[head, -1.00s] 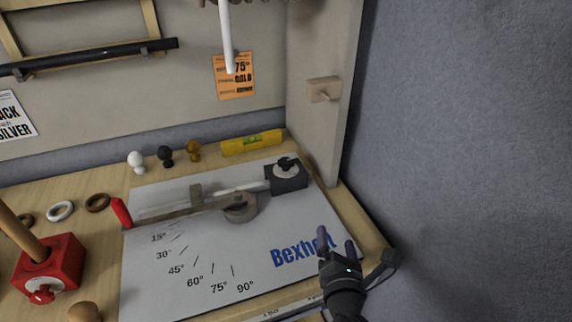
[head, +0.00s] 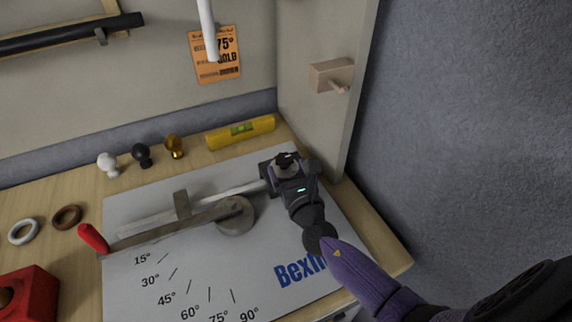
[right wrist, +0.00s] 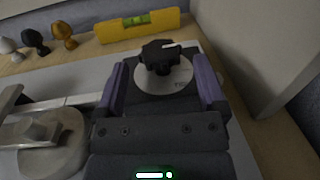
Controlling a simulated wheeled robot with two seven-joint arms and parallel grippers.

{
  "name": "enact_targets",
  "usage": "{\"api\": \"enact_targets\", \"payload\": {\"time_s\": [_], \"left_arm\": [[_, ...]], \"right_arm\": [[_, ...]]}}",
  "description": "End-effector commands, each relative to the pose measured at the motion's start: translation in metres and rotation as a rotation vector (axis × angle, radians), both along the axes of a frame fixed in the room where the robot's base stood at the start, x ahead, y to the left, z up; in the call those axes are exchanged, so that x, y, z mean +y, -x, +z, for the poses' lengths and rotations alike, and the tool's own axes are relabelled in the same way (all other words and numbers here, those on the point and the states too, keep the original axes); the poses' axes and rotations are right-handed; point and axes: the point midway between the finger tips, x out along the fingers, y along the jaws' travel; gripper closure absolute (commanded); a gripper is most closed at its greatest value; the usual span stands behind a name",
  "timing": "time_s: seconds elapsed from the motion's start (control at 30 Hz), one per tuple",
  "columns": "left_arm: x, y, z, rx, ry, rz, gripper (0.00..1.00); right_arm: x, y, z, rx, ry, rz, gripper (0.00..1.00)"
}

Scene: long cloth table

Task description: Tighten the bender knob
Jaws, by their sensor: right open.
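The bender knob (right wrist: 159,57) is black and lobed, on a pale round dial (right wrist: 163,78) over a dark block at the upper right of the grey bender plate (head: 150,195). It also shows in the head view (head: 287,160). My right gripper (right wrist: 160,80) is open, with one purple-sided finger on each side of the dial. I cannot tell whether the fingers touch it. In the head view my right gripper (head: 290,172) covers much of the block. My left gripper is not in view.
The bender's red-handled lever (head: 93,238) lies left of the pivot. A yellow level (head: 240,132) and several small knobs (head: 142,155) stand behind the plate. A cabinet side panel with a wooden peg block (head: 332,75) rises close on the right. A red block (head: 30,295) is at front left.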

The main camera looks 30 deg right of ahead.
Motion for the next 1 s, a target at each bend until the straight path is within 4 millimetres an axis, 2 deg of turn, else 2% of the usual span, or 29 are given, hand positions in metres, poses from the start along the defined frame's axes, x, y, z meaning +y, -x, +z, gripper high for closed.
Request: {"api": "enact_targets", "payload": {"time_s": [0.13,0.4,0.47,0.83,0.93,1.0], "left_arm": [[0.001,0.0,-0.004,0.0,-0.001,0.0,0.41],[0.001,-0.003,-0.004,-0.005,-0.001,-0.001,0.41],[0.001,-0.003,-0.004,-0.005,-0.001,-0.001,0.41],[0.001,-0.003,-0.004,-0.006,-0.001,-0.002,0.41],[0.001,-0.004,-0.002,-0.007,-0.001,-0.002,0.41],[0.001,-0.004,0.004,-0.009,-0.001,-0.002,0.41]], "right_arm": [[-0.003,-0.015,-0.001,0.0,0.0,0.0,0.1],[-0.003,-0.017,0.0,0.001,-0.001,-0.001,0.1],[-0.003,-0.017,0.0,0.0,-0.001,-0.001,0.21],[-0.003,-0.017,0.0,0.0,-0.001,-0.001,0.99],[-0.002,-0.018,0.001,-0.002,-0.004,-0.016,1.0],[0.0,-0.018,0.003,-0.003,-0.009,-0.085,1.0]]}}
